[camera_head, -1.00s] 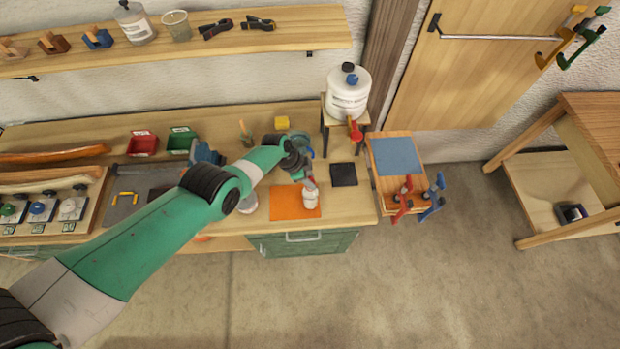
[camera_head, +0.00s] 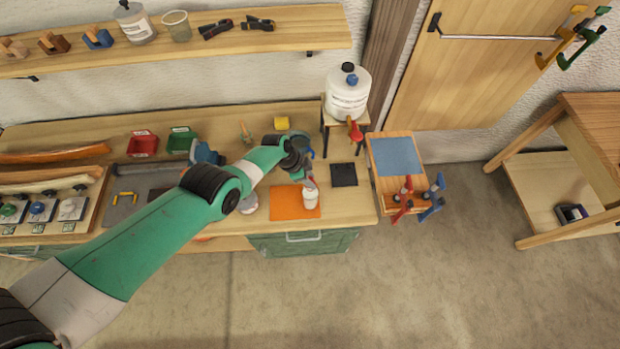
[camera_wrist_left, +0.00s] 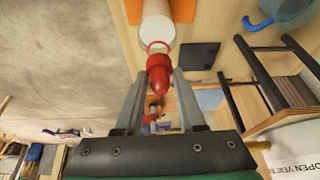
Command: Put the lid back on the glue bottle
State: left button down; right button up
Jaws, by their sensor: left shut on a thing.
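The white glue bottle (camera_head: 310,199) stands on the orange mat (camera_head: 286,206) at the front right of the workbench. Its white body (camera_wrist_left: 156,30) also shows at the top of the left wrist view. My left gripper (camera_head: 311,182) is just above the bottle, shut on the red pointed lid (camera_wrist_left: 158,71). In the left wrist view the lid sits between the fingertips, in line with the bottle's mouth. Its wide end is at or very near the neck; I cannot tell whether it is seated. My right gripper is not in view.
A black square pad (camera_head: 344,175) lies right of the mat. A large white canister (camera_head: 348,95) with a red tap stands on a small stand behind it. Red (camera_head: 143,144) and green bins stand to the left. A low side table with clamps (camera_head: 403,195) adjoins the bench.

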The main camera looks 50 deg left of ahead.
pick_arm(q)
jog(key=shift+f, duration=0.1)
dwell(0.7)
jog(key=shift+c, duration=2.2)
grip_release()
jog(key=shift+o, duration=0.2)
jog(key=o, duration=0.4)
notch_tip(320, 180, up, 7)
jog(key=p, duration=0.7)
